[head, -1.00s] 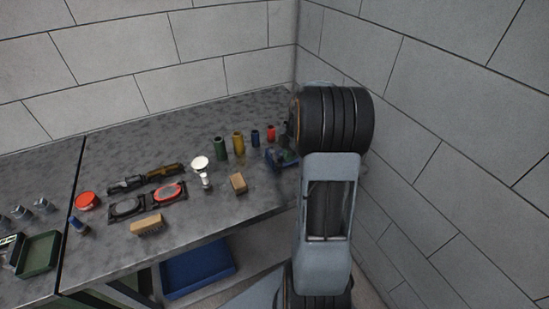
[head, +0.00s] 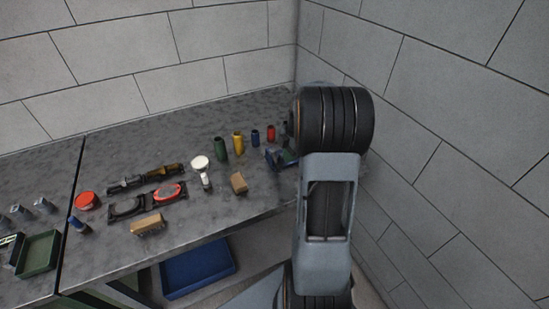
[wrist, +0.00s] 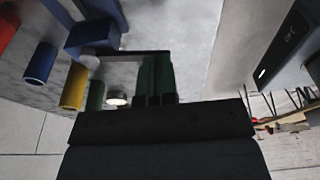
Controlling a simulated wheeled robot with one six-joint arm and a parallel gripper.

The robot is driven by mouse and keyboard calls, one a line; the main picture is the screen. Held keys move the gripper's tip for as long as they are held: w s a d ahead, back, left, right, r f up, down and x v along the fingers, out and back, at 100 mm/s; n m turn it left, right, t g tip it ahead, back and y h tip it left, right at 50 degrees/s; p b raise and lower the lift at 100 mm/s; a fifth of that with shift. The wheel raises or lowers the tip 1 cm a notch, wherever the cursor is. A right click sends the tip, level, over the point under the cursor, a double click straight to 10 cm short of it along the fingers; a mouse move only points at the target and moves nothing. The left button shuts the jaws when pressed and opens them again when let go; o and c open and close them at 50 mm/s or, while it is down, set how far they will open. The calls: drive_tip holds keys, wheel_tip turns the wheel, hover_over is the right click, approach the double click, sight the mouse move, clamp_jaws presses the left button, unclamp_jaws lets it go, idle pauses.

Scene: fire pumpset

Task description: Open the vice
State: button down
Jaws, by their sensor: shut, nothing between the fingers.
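The blue vice (head: 271,158) stands near the right end of the grey bench, partly hidden behind my arm in the head view. In the wrist view its blue body (wrist: 95,30) fills the top left, with a rounded grey end and a thin dark bar reaching right from it. My gripper (wrist: 155,68) shows there as green fingers above a dark body. It is shut and empty, with its tips at or very near the bar. I cannot tell whether they touch. The vice jaws do not show clearly.
Green, yellow (head: 238,142), blue and red (head: 271,133) cylinders stand beside the vice. A white-topped item (head: 200,163), a wooden block (head: 238,183) and tools lie to the left. Walls close off the back and right. A blue bin (head: 197,268) sits below the bench.

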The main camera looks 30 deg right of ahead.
drive_tip(key=shift+f, duration=0.25)
drive_tip(key=shift+f+b, duration=1.4)
drive_tip(key=shift+a, duration=0.15)
